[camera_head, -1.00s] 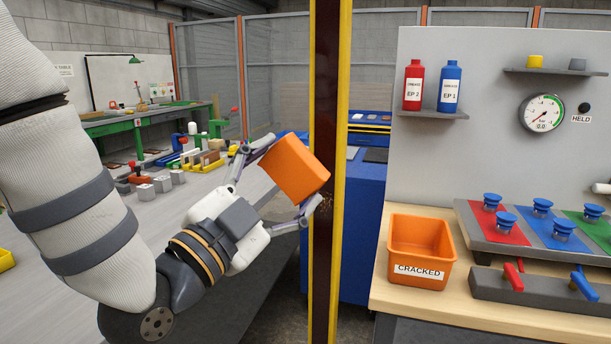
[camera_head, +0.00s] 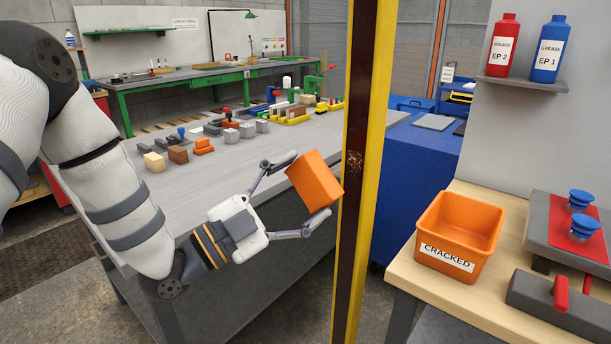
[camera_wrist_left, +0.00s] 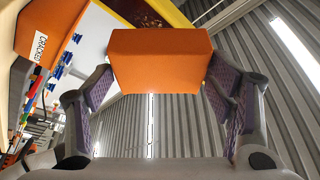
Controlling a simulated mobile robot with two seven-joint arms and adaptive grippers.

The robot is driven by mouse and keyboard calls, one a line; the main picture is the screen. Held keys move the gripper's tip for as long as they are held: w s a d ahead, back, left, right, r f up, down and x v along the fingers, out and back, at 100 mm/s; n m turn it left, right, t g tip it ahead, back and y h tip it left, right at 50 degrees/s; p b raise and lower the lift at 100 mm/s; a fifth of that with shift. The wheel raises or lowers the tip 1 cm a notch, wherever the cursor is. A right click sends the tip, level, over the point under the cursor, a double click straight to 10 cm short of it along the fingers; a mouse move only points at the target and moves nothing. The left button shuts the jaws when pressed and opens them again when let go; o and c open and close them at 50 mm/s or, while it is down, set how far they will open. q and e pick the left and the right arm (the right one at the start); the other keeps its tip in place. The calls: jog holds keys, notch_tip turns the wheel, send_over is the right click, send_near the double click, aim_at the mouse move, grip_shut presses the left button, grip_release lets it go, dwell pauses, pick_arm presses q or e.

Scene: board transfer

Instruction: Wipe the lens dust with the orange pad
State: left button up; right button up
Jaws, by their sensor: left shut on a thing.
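The orange pad (camera_head: 315,182) is a plain block held at the end of my left arm. My left gripper (camera_head: 308,186) is shut on it, with one finger on each side. In the left wrist view the pad (camera_wrist_left: 160,60) sits between the two finger pads of the gripper (camera_wrist_left: 160,85). The pad is in the air, clear of the grey bench. In the head view it appears right beside the yellow and dark post; I cannot tell whether they touch. I cannot make out the lens or any dust. My right gripper is not in view.
The post (camera_head: 362,150) stands upright between the long grey bench (camera_head: 215,185) and the wooden table (camera_head: 405,270). An orange bin marked CRACKED (camera_head: 452,232) stands on that table. Several small blocks (camera_head: 178,154) lie on the grey bench, whose near part is bare.

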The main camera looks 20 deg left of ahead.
pick_arm(q)
jog(key=w, duration=0.1)
jog(key=w+d, duration=0.1)
jog(key=w, duration=0.2)
jog(key=shift+w+d+f+b, duration=0.25)
jog(key=shift+w+f+b, duration=0.05)
jog(key=shift+b, duration=0.1)
jog(key=shift+w+d+r, duration=0.2)
jog(key=shift+w+r, duration=0.05)
jog(key=shift+w, duration=0.25)
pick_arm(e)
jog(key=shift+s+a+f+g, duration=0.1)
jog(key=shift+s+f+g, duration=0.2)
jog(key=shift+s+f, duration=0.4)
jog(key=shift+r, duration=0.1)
pick_arm(q)
jog(key=shift+w+d+b, duration=0.15)
jog(key=shift+w+d, duration=0.05)
jog(key=shift+w, duration=0.3)
jog(key=shift+w+d+b, duration=0.15)
jog(key=shift+w, duration=0.3)
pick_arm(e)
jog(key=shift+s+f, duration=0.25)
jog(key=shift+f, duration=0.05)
